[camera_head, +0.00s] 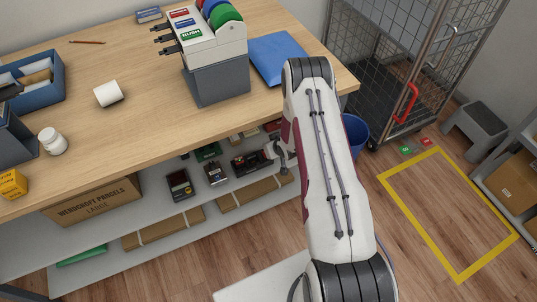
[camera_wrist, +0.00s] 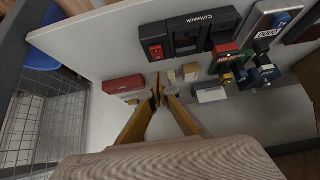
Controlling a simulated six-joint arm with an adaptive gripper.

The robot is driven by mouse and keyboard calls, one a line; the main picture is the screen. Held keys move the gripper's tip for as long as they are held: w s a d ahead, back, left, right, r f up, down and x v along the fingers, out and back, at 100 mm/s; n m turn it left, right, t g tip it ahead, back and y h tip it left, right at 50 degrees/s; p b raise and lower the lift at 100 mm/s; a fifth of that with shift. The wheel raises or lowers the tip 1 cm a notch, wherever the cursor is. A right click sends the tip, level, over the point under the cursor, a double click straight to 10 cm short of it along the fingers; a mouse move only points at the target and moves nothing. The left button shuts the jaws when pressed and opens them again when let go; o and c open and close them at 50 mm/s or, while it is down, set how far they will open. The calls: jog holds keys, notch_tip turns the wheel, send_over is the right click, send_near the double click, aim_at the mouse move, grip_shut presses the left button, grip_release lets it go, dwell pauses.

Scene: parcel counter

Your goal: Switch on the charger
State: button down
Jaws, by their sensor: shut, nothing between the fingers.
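The charger (camera_wrist: 200,35) is a black unit marked Cellwick, with dark bays on its face, on the shelf under the counter. A red rocker switch (camera_wrist: 155,52) sits at its left end in the wrist view; I cannot tell which way it is set. In the head view the charger (camera_head: 250,163) shows small, left of my arm. My gripper (camera_wrist: 163,92) is shut and empty. In the wrist view its fingertips lie just below the switch and appear apart from it. In the head view my gripper (camera_head: 273,151) is partly hidden by my arm, by the charger's right end.
A red box (camera_wrist: 124,84), small wooden blocks (camera_wrist: 190,72) and a red and green device (camera_wrist: 235,66) lie near the charger. The counter top (camera_head: 135,140) overhangs the shelf. A blue bin (camera_head: 354,134) and a wire cage trolley (camera_head: 385,60) stand to the right.

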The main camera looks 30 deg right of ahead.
jog(key=shift+w+f, duration=0.15)
jog(key=shift+f, duration=0.3)
jog(key=shift+s+f, duration=0.15)
jog(key=shift+f, duration=0.75)
jog(key=shift+s+f, duration=0.1)
jog(key=shift+f, duration=0.75)
jog(key=shift+s+f, duration=0.25)
jog(key=shift+f, duration=0.45)
jog(key=shift+r, duration=0.4)
jog(key=shift+r, duration=0.45)
jog(key=shift+r, duration=0.1)
